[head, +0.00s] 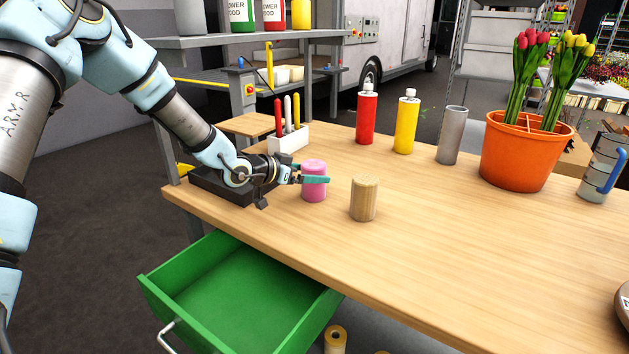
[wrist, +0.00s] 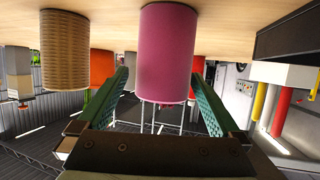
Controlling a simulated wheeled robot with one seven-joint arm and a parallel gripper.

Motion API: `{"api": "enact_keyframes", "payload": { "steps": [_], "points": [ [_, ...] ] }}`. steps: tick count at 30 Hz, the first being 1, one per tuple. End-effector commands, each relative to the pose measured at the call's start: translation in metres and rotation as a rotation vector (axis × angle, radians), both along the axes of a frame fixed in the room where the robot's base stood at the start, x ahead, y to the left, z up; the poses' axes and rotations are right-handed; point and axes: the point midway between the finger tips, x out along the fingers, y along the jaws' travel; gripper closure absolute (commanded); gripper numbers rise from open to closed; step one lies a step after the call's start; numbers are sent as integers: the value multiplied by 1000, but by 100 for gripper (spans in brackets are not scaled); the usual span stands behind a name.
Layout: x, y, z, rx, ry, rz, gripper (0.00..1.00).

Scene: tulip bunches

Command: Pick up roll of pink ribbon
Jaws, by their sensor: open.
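The roll of pink ribbon (head: 314,187) stands upright on the wooden table, near its left end. My gripper (head: 316,180) is level with the roll, reaching in from the left, with a green finger showing across its front. In the wrist view, which looks upside down, the pink roll (wrist: 166,55) stands between the two green fingers of my gripper (wrist: 165,95). The fingers are apart, with gaps visible on both sides of the roll. I cannot tell how deep the roll sits between them.
A tan roll (head: 364,198) stands just right of the pink one. A white holder (head: 289,141) with several coloured sticks is behind, and a black tray (head: 218,187) is left. Red (head: 366,117) and yellow (head: 405,125) bottles stand farther back. A green drawer (head: 240,290) hangs open below.

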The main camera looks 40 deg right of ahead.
Motion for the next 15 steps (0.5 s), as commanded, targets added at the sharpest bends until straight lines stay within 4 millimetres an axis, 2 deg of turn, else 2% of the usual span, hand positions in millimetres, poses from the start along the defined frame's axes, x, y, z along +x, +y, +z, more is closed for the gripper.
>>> {"api": "enact_keyframes", "payload": {
  "steps": [9, 15],
  "points": [
    [2, -35, -20, 2, 1, 0, 0],
    [2, -45, -25, 2, 0, 1, 0]
  ]
}}
